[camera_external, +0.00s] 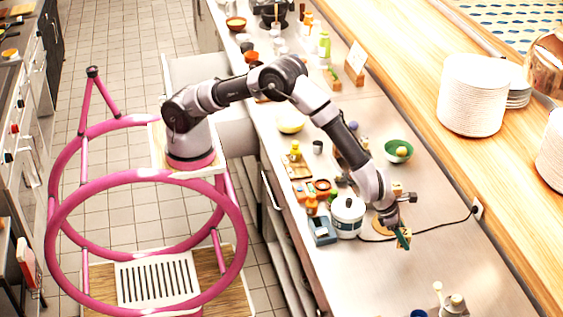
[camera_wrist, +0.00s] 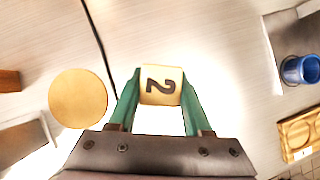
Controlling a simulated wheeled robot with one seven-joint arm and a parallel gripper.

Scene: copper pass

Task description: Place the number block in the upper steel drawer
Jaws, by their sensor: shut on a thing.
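The number block (camera_wrist: 161,85) is a pale wooden cube with a dark 2 on its face. My gripper (camera_wrist: 160,90) has its two green fingers closed on the block's sides. In the external view my gripper (camera_external: 403,237) is low over the steel counter, right of a white lidded pot; the block is small and partly hidden there. I cannot tell how far the block is from the counter. What looks like a pulled-out steel drawer (camera_external: 196,69) juts from the counter front behind my arm's base; its inside is mostly hidden.
The white pot (camera_external: 347,216) and a blue box (camera_external: 322,231) stand left of my gripper. A green bowl (camera_external: 398,151) is farther back. A round wooden disc (camera_wrist: 78,97), a blue cup (camera_wrist: 301,70) and a black cable (camera_wrist: 97,40) show around the block.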

